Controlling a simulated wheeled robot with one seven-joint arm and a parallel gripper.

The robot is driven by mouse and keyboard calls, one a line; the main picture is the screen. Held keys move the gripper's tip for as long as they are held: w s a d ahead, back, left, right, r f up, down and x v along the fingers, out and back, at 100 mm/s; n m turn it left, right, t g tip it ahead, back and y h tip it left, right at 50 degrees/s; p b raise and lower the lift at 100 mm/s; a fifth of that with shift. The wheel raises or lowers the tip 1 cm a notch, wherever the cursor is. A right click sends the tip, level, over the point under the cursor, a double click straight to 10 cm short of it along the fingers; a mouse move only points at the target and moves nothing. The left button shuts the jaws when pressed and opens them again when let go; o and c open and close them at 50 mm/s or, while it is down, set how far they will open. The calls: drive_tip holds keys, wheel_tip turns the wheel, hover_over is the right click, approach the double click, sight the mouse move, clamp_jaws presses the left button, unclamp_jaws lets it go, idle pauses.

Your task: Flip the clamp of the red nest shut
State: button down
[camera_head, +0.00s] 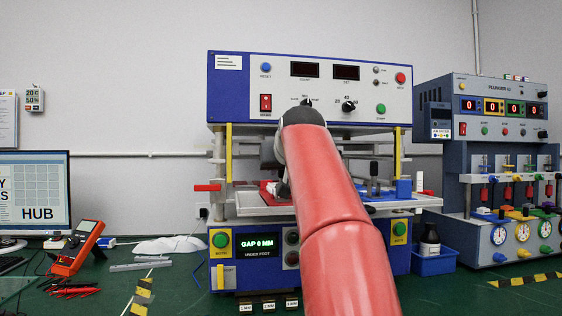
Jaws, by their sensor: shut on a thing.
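The red nest (265,187) shows only as a small red patch on the light plate in the blue test machine, left of my red arm. My gripper (282,188) is low over the plate at the red nest, partly behind my arm. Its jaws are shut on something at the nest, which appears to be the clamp. The clamp itself is too small and too covered to make out, and its angle cannot be told.
The blue machine (228,90) has yellow posts and a red handle (207,187) at its left. A blue block (403,188) is on the plate's right. A plunger tester (500,140) stands right, a blue bin (434,262) before it.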

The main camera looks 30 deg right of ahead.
idle(0.4)
drive_tip(key=c, duration=1.4)
unclamp_jaws()
drive_tip(key=shift+o, duration=0.2)
drive_tip(key=v, duration=0.7)
drive_tip(key=shift+s+r, duration=0.2)
drive_tip(key=shift+s, duration=0.1)
drive_tip(key=shift+a, duration=0.15)
drive_tip(key=s+a+f+n+g+y, duration=0.1)
drive_tip(key=s+a+f, duration=0.4)
drive_tip(key=f, duration=1)
drive_tip(key=s+a+f+n+g+y, duration=0.1)
drive_tip(key=s+a+f+g, duration=0.3)
drive_tip(key=s+f, duration=0.8)
drive_tip(key=s+a+f+n+g+y, duration=0.1)
drive_tip(key=s+a+f, duration=0.5)
drive_tip(key=f, duration=1.2)
drive_tip(key=s+g, duration=0.1)
drive_tip(key=s, duration=0.1)
drive_tip(key=shift+s+g+y, duration=0.3)
